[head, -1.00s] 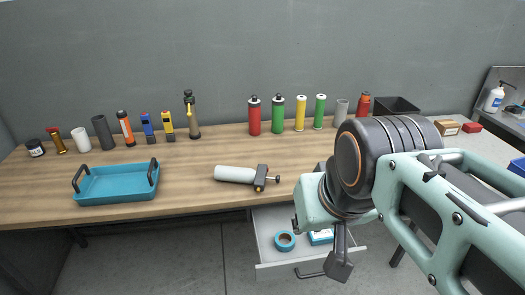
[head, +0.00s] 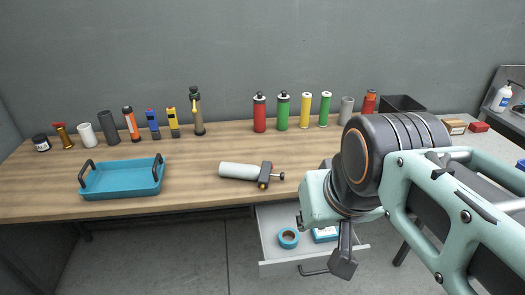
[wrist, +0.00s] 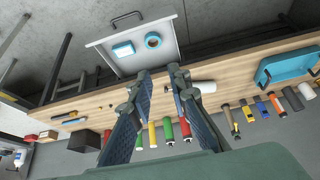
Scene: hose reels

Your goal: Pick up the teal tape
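The teal tape (head: 289,238) is a ring lying flat inside an open white drawer (head: 271,256) under the workbench. It also shows in the wrist view (wrist: 153,41), beside a teal and white box (wrist: 123,50). In the head view the box (head: 324,234) sits right of the tape, partly hidden by my arm. My gripper (wrist: 160,72) is open in the wrist view, its two fingers apart with nothing between them. In the head view my gripper (head: 342,262) hangs in front of the bench, to the right of the tape and apart from it.
The wooden workbench (head: 200,155) carries a teal tray (head: 122,180), a white cylinder with a clamp (head: 240,171), and several bottles and canisters along the back. A black bin (head: 402,104) stands at the right. The drawer's dark handle (head: 313,270) faces front.

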